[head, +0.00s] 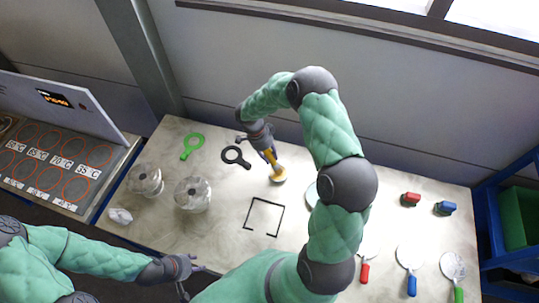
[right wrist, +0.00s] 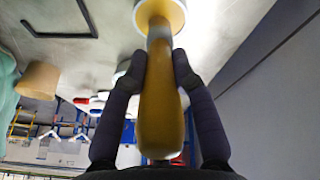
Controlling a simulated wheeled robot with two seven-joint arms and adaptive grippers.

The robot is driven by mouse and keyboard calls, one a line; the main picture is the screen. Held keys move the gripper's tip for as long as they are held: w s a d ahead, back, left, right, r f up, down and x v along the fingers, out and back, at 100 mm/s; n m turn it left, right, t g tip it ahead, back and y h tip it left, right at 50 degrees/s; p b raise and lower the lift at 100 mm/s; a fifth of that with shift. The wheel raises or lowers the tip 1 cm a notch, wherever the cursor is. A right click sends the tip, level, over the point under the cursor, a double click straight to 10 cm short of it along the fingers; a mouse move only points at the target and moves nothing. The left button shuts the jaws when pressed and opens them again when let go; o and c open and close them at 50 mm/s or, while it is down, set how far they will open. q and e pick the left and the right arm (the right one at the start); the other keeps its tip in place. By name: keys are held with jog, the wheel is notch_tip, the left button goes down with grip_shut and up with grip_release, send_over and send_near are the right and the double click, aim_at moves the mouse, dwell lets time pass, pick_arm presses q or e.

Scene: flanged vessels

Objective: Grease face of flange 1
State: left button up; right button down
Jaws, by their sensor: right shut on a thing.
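Two clear flanged vessels stand on the pale bench, one further left (head: 145,178) and one nearer the middle (head: 193,194). No label tells which is flange 1. My right gripper (head: 270,158) is shut on a yellow-handled tool, whose handle (right wrist: 160,105) lies between the fingers in the right wrist view. The tool's round pale-rimmed head (head: 279,175) is low over the bench, right of the vessels; I cannot tell if it touches. My left gripper (head: 188,279) is empty at the bench's front edge, its fingers apart.
A green ring tool (head: 192,145) and a black ring tool (head: 236,156) lie behind the vessels. A black square outline (head: 264,217) marks the bench middle. Red (head: 365,270), blue (head: 410,284) and green-handled (head: 458,293) paddles lie at right. A hotplate panel (head: 50,165) stands left.

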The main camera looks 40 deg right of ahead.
jog(key=shift+s+a, duration=0.1)
jog(key=shift+r+p, duration=0.3)
jog(key=shift+r, duration=0.5)
jog(key=shift+r+p, duration=0.7)
jog(key=shift+r, duration=1.95)
